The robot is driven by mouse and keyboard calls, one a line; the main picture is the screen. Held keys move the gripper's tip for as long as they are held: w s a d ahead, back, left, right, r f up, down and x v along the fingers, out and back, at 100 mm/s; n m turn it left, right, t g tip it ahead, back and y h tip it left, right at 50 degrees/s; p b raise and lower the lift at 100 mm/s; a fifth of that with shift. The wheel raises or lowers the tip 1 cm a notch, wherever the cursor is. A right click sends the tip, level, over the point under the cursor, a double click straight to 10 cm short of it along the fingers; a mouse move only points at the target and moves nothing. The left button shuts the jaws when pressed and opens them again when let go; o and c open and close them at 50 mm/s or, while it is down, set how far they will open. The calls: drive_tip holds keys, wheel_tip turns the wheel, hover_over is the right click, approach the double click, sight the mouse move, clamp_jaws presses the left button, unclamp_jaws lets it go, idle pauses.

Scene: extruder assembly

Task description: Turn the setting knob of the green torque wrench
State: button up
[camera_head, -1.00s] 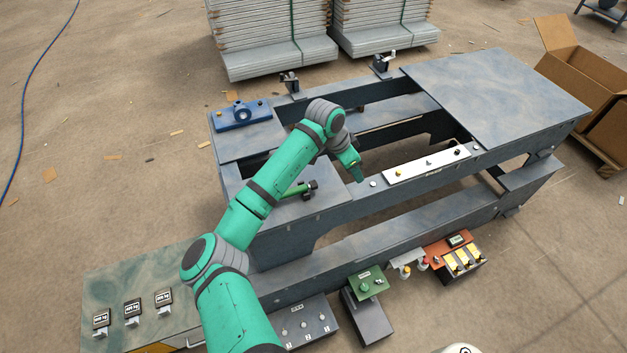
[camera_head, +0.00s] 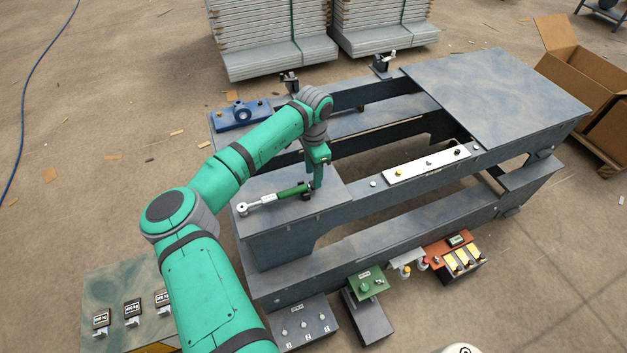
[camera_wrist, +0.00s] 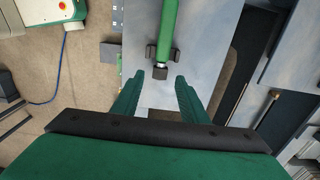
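The green torque wrench (camera_head: 277,197) lies on the grey bench plate, its silver head (camera_head: 243,209) at the left and its dark knob end at the right. In the wrist view the green handle (camera_wrist: 169,25) points toward me and ends in a dark knob (camera_wrist: 160,73), with dark blocks beside the handle just above it. My gripper (camera_wrist: 158,84) is open and empty, its two green fingers apart. The knob shows at or just beyond the fingertips, roughly centred between them; contact cannot be told. In the head view my gripper (camera_head: 317,185) points down at the wrench's right end.
A blue fixture (camera_head: 240,115) stands on the bench's back left. A white plate with small fittings (camera_head: 428,163) lies to the right along the bench rail. Open gaps lie between the bench beams. Control boxes, including a green one (camera_head: 368,285), stand in front.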

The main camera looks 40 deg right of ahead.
drive_tip(key=shift+f, duration=1.9)
drive_tip(key=shift+c, duration=0.4)
clamp_jaws()
drive_tip(key=shift+g, duration=0.3)
drive_tip(key=shift+w+d+f+g+y, duration=0.15)
drive_tip(key=shift+g+y, duration=0.15)
drive_tip(key=shift+g, duration=0.7)
drive_tip(key=shift+w+g, duration=0.2)
drive_tip(key=shift+g, duration=0.5)
drive_tip(key=shift+w+g+y, duration=0.2)
drive_tip(key=shift+g+y, duration=0.2)
drive_tip(key=shift+g, duration=0.7)
